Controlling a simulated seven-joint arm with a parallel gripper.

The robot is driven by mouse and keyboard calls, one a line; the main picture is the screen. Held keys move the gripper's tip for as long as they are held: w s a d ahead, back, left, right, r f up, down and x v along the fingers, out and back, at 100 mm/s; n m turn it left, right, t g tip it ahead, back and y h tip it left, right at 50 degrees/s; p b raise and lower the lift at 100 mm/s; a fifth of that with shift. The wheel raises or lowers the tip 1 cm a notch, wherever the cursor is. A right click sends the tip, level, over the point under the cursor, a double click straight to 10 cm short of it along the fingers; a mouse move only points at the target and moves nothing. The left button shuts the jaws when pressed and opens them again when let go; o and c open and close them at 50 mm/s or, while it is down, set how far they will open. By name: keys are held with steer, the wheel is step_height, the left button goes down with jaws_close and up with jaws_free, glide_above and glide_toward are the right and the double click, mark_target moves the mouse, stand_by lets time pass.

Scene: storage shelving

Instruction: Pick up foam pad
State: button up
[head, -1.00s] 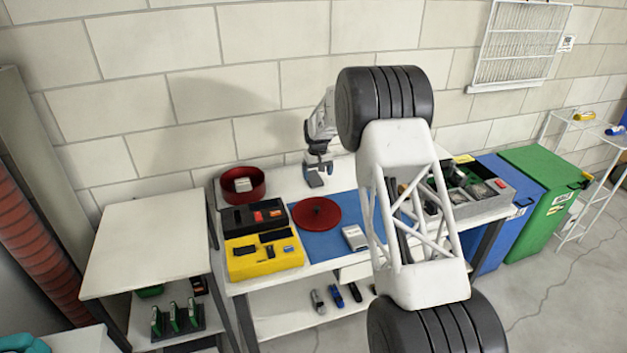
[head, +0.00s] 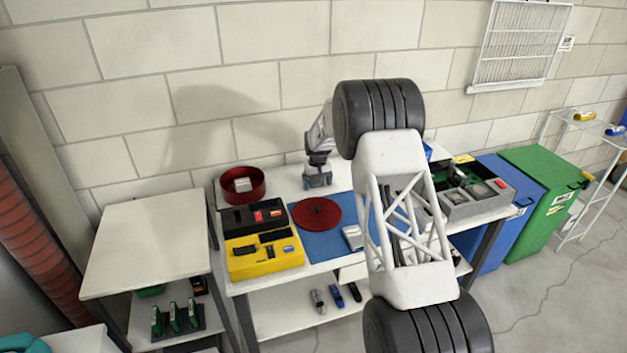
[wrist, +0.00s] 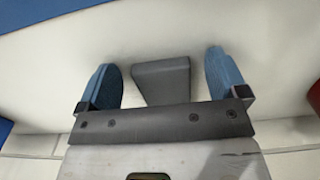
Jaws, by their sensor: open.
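A dark grey block, which looks like the foam pad (wrist: 162,82), lies on the white table top in the wrist view. My gripper (wrist: 160,64) is open, with one blue finger on each side of the block and a visible gap to each. I cannot tell how far the fingers are above the table. In the head view my gripper (head: 317,181) is low over the back of the workbench (head: 285,177), between the red round bin and my arm. The pad is too small there to make out clearly.
Left of my gripper stand a red round bin (head: 262,190), a black case (head: 238,219) and a yellow case (head: 240,265). In front lies a blue mat (head: 325,243) with a red disc (head: 314,213). A grey parts tray (head: 510,195) is at right. The wall is close behind.

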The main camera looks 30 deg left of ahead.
steer(key=c, duration=1)
steer(key=shift+r, duration=0.1)
step_height(320, 180, up, 10)
stand_by(0.6)
stand_by(0.5)
